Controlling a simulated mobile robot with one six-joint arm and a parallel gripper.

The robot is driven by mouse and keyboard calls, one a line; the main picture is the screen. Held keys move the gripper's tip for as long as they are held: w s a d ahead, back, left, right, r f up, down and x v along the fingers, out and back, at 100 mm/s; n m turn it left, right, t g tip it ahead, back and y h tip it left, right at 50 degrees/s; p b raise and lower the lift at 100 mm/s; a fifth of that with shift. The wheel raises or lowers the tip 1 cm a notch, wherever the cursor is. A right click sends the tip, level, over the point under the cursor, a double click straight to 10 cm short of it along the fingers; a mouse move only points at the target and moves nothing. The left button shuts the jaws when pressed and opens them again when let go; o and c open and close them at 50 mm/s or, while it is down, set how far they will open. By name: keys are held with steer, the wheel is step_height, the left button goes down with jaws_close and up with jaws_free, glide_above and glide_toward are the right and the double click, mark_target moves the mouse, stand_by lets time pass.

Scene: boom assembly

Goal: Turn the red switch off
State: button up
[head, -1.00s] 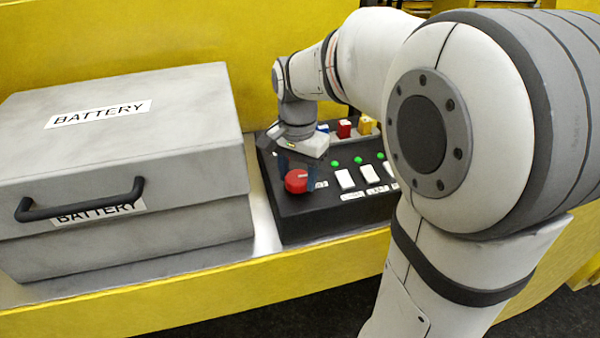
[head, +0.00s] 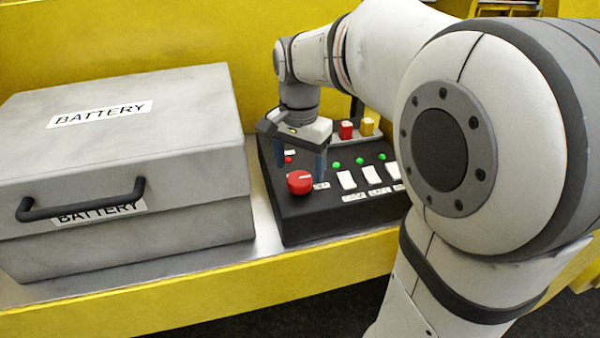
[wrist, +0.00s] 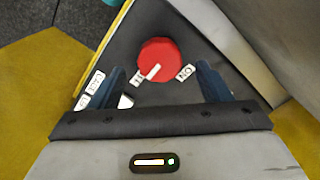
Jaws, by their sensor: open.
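The red switch (head: 300,182) is a round knob with a white mark, at the front left of a black control panel (head: 320,222). In the wrist view the red switch (wrist: 159,64) lies ahead of and between my blue fingers, apart from them, with its white mark pointing to the lower left. White labels flank it; the right one (wrist: 184,73) seems to read "NO", upside down, and the left one is too small to read. My gripper (head: 306,165) is open and empty, above the panel just behind the knob; it also shows in the wrist view (wrist: 164,84).
A grey battery box (head: 200,165) with a dark handle stands left of the panel. White rocker switches (head: 372,174) with green lights sit right of the knob. Red (head: 346,129) and yellow (head: 367,126) blocks stand at the panel's back. A yellow ledge (head: 200,300) runs along the front.

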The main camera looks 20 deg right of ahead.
mark_target(300, 178)
steer(key=shift+r, duration=2.35)
